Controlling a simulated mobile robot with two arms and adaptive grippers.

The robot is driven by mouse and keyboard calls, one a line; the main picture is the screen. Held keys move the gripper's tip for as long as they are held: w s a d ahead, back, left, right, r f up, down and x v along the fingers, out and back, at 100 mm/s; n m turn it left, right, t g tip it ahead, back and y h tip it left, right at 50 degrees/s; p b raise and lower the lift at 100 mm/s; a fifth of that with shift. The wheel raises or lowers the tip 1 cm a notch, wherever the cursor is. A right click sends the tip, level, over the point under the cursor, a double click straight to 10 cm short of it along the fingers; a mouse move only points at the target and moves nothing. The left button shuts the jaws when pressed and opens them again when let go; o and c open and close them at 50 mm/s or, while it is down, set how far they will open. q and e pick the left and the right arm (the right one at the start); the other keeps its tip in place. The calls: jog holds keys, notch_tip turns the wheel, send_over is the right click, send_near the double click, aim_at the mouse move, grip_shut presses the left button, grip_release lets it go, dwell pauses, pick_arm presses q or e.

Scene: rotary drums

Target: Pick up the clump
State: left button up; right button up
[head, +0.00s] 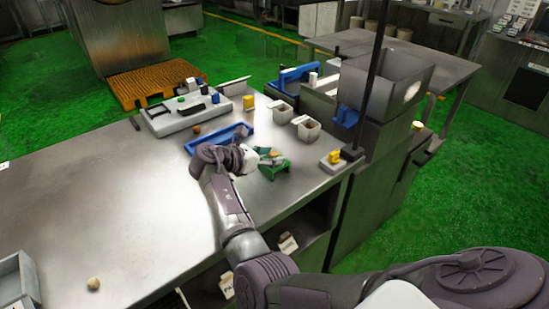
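A small round beige lump (93,283), which looks like a clump, lies on the bare metal table (120,200) at the lower left of the head view. A smaller brown lump (197,129) lies farther back, near the blue tray; I cannot tell which is the clump. My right arm reaches in from the lower right. My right gripper (268,155) is over the table just right of the blue tray, at a small green holder (274,169). Its fingers are small and partly hidden, so whether it is open is unclear. My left gripper is not in view.
A blue tray (222,138) and a light grey rack (185,116) with small items stand behind my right gripper. Pale bins (308,130) and a metal hopper (385,85) stand to the right. A grey box (16,281) is at lower left. The table's left middle is clear.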

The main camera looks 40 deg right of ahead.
aim_at(274, 155)
jog(key=shift+c, duration=1.2)
jog(key=shift+d, duration=0.1)
jog(key=shift+c, duration=1.7)
jog(key=shift+d+r, duration=0.1)
jog(key=shift+r, duration=0.3)
jog(key=r, duration=0.3)
jog(key=shift+s+d+r, duration=0.2)
jog(key=shift+s+r, duration=0.15)
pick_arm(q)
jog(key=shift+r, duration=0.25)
pick_arm(e)
jog(key=s+d+r, duration=0.6)
jog(key=s, duration=0.3)
jog(key=shift+r, duration=0.25)
